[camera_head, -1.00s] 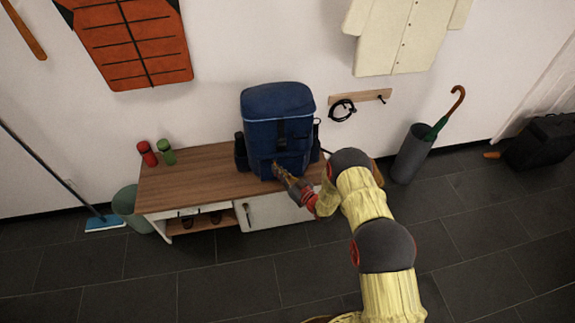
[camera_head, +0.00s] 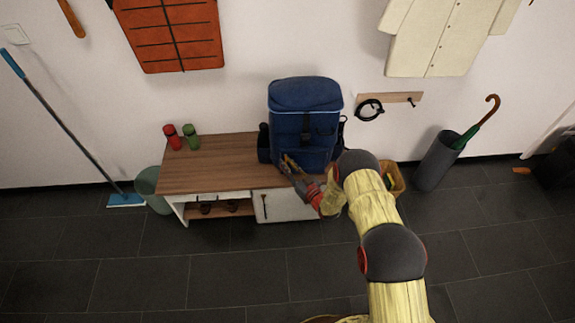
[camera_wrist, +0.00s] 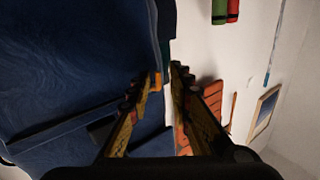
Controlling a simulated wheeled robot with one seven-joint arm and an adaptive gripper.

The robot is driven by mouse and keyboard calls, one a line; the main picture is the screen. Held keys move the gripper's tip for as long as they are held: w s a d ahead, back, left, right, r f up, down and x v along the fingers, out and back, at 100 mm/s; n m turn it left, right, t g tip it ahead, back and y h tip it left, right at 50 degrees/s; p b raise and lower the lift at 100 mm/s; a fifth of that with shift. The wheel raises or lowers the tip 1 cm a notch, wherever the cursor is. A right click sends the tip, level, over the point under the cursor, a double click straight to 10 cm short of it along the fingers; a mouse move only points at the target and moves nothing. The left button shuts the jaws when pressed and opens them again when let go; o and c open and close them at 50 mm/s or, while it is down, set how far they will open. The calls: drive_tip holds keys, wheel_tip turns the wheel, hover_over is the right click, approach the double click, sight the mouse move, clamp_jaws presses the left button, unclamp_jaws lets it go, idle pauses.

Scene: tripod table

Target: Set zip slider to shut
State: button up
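The blue backpack (camera_head: 305,97) stands upright on the wooden bench top, with a dark strap down its front. My gripper (camera_head: 287,160) is at the lower left of the backpack's front. In the wrist view my gripper (camera_wrist: 159,74) is open, with a gap between its two fingers. The blue fabric (camera_wrist: 70,60) fills the left of that view. A small orange tab (camera_wrist: 158,82), which looks like the zip slider, shows between the fingertips, close to the left finger. I cannot tell whether it touches that finger. The zip's track is not clear.
A red bottle (camera_head: 171,136) and a green bottle (camera_head: 190,136) stand on the bench top (camera_head: 220,172), left of the backpack. The bench top between is bare. A yellow basket (camera_head: 397,180) is right of the bench, and an umbrella stand (camera_head: 436,160) is farther right.

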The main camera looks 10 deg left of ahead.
drive_tip(key=shift+s+d, duration=0.1)
drive_tip(key=v, duration=1.1)
drive_tip(key=shift+s+d, duration=0.2)
drive_tip(key=shift+s, duration=0.1)
drive_tip(key=shift+f, duration=0.2)
